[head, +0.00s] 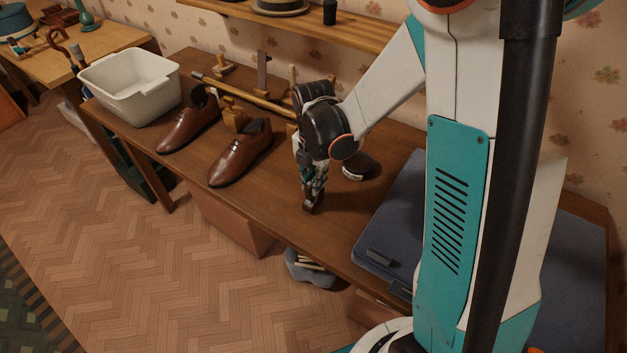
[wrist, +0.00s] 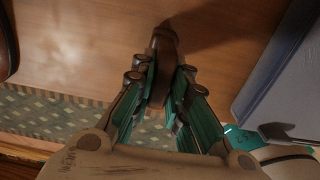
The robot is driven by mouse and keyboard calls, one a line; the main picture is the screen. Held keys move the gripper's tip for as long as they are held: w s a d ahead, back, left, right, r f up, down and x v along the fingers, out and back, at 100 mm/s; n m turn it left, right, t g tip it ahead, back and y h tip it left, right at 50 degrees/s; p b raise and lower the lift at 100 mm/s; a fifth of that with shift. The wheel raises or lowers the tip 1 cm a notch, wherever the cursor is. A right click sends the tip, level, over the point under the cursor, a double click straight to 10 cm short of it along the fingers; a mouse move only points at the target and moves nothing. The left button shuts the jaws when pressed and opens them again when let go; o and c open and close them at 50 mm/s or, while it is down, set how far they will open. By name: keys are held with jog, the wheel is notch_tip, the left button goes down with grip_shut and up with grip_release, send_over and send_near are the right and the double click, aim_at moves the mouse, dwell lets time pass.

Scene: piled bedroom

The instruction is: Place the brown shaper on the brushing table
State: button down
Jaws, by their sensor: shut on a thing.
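My gripper (head: 311,193) is over the brown wooden table (head: 278,188), pointing down near its front edge. It is shut on a small dark brown block-like piece, the brown shaper (wrist: 163,62), which also shows below the fingers in the head view (head: 312,207). The shaper's lower end is at or just above the tabletop; I cannot tell whether it touches. In the wrist view the shaper stands between the green-padded fingers (wrist: 166,85), with the wood of the table behind it and its shadow to the right.
Two brown shoes (head: 240,155) with wooden pieces and a white tub (head: 132,86) stand left on the table. A dark round tin (head: 357,168) is just right of my gripper. A blue-grey case (head: 385,215) lies further right. Bare wood lies left of the gripper.

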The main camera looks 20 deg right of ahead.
jog(key=shift+f, duration=0.15)
jog(key=c, duration=1.6)
grip_release()
jog(key=shift+o, duration=0.2)
notch_tip(320, 180, up, 12)
jog(key=p, duration=0.4)
jog(key=s+r+m+t, duration=0.3)
jog(key=s+r+m, duration=0.3)
jog(key=m, duration=0.6)
jog(key=s+r+m+t, duration=0.4)
jog(key=s+m, duration=0.5)
jog(key=m, duration=0.4)
jog(key=shift+r, duration=0.85)
